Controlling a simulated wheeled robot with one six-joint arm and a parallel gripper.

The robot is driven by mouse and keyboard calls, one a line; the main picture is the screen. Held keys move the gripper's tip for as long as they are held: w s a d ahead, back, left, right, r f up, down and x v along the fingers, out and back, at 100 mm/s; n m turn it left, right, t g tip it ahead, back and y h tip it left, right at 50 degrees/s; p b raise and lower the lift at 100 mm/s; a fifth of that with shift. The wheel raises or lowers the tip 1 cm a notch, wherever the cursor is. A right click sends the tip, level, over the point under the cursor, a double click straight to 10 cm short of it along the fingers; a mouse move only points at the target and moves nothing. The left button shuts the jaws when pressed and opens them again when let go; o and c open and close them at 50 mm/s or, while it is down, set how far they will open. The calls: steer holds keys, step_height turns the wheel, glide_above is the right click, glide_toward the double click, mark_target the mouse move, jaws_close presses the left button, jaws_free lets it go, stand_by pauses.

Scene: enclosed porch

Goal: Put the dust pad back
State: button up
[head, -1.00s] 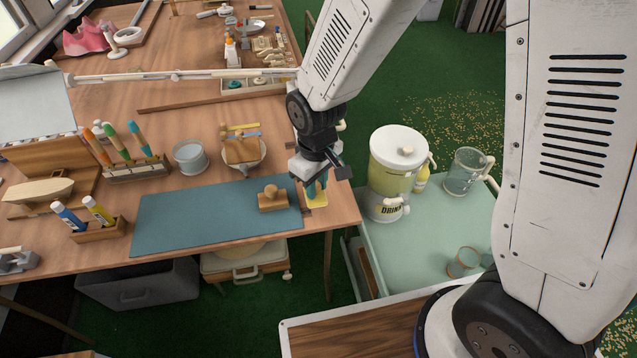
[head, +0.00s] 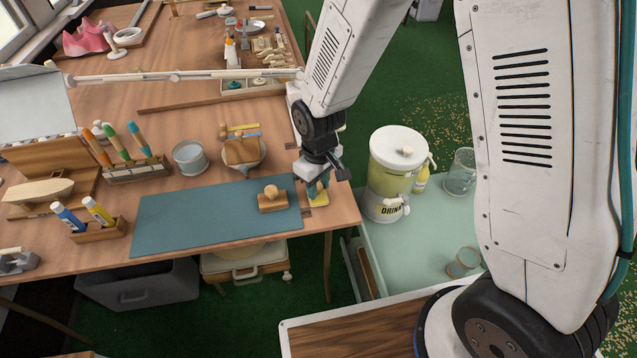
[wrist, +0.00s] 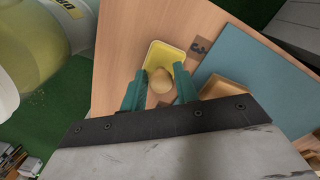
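A yellow pad with a pale round knob, which looks like the dust pad, lies on the wooden table near its right end; it shows in the wrist view (wrist: 158,52) and partly in the head view (head: 320,199). My gripper (head: 318,190) points down over it. In the wrist view the teal fingers (wrist: 160,75) stand apart on both sides of the knob, with gaps visible. A wooden block with a round knob (head: 272,204) rests on the blue-green mat (head: 190,221); my gripper partly hides it in the wrist view.
A tag marked 3 (wrist: 198,47) lies beside the yellow pad. A drink dispenser (head: 397,165) and glasses stand on the pale green cart (head: 415,240) to the right. The mat's middle is clear.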

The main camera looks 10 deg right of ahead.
mark_target(319, 186)
steer(key=shift+o, duration=0.9)
step_height(319, 186, up, 12)
steer(key=shift+r, duration=0.25)
steer(key=s+d+r+m, duration=0.3)
steer(key=s+d+r, duration=0.5)
steer(key=s, duration=0.3)
steer(key=s+d+r+m+t, duration=0.1)
steer(key=s+d+r+m, duration=0.3)
steer(key=s+d+r, duration=0.4)
steer(key=s, duration=0.2)
steer(key=shift+s+r, duration=0.2)
steer(key=shift+s, duration=0.15)
